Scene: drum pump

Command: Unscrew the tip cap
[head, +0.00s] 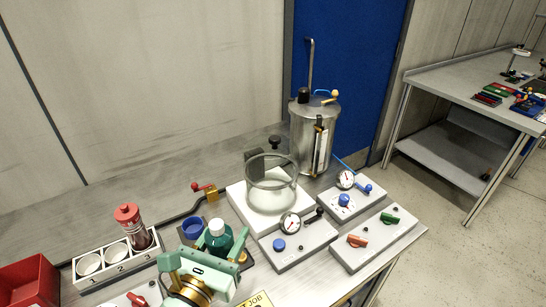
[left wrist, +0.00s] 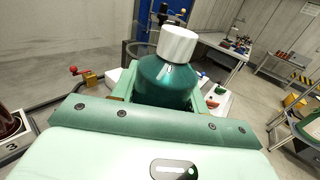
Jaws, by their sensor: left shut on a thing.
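A dark green bottle (head: 218,241) with a white cap (head: 216,226) stands near the front of the bench in the head view. My left gripper (head: 210,254) is shut around the bottle's body, with a finger on either side. In the left wrist view the green bottle (left wrist: 165,82) sits between the fingers, and the white cap (left wrist: 178,44) is on its top, clear of the fingers. The bottle's lower part is hidden by my gripper. I cannot tell whether its base touches the bench. My right gripper is not in view.
A blue cup (head: 192,228) is close by on the left. A rack (head: 93,267) holds a red-capped bottle (head: 128,217). A steel drum (head: 310,140) stands at the back.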

